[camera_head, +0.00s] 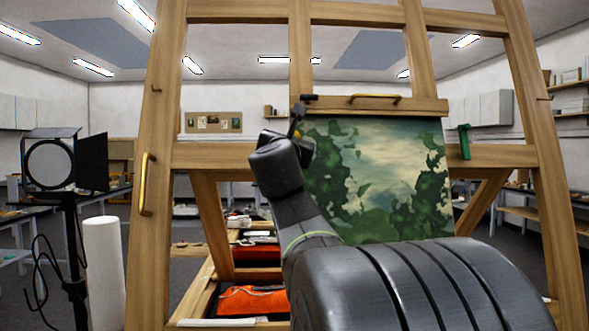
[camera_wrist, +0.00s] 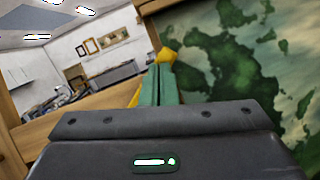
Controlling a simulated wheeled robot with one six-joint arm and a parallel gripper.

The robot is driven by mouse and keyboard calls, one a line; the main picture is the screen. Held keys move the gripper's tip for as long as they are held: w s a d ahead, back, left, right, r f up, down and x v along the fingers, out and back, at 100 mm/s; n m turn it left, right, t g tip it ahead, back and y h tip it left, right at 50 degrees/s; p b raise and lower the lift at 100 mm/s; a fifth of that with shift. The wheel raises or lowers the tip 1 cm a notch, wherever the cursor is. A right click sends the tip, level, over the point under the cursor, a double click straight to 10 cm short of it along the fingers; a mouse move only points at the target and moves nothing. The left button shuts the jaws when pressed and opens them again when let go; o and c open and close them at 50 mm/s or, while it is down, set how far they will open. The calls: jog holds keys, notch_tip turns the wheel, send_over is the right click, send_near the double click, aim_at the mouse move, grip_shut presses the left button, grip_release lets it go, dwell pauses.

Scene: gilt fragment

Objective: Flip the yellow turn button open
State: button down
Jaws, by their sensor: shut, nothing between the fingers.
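The yellow turn button (camera_wrist: 166,56) shows in the wrist view at the edge between the wooden frame and the green painted canvas. Part of it is hidden behind my gripper (camera_wrist: 159,72), whose two green fingers are shut together with nothing between them. Their tips are at or very near the button; I cannot tell if they touch. More yellow shows to the left of the fingers. In the head view only a small yellow bit (camera_head: 298,134) shows beside my dark wrist, at the canvas's upper left edge. My arm hides the fingers there.
The canvas (camera_head: 375,180) hangs in a large wooden easel frame (camera_head: 153,200). A green turn button (camera_head: 464,141) is on the right crossbar. Brass handles sit on the left post (camera_head: 146,185) and top bar (camera_head: 375,97). A lamp (camera_head: 50,163) and white roll (camera_head: 104,270) stand left.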

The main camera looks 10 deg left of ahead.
jog(key=shift+a+r+n+y+b, duration=0.2)
jog(key=shift+n+y+b, duration=0.4)
jog(key=shift+n, duration=0.6)
jog(key=shift+a+r+n+y+b, duration=0.1)
jog(key=shift+r+n+y+b, duration=0.2)
jog(key=shift+n+y, duration=0.7)
jog(key=shift+w+a+r+n+g+y+b, duration=0.15)
jog(key=shift+n+g+y+b, duration=0.2)
jog(key=shift+n, duration=0.55)
jog(key=shift+s+a+r+n+g+y+b, duration=0.15)
jog(key=shift+n+y, duration=0.3)
jog(key=shift+n, duration=0.45)
jog(key=n, duration=0.1)
jog(key=n+y, duration=0.1)
jog(key=n, duration=0.1)
jog(key=shift+a+r+g+y, duration=0.15)
jog(key=shift+a+g+y, duration=0.15)
jog(key=shift+g, duration=0.1)
jog(key=f+b+v, duration=0.3)
jog(key=b+v, duration=0.2)
jog(key=v, duration=0.7)
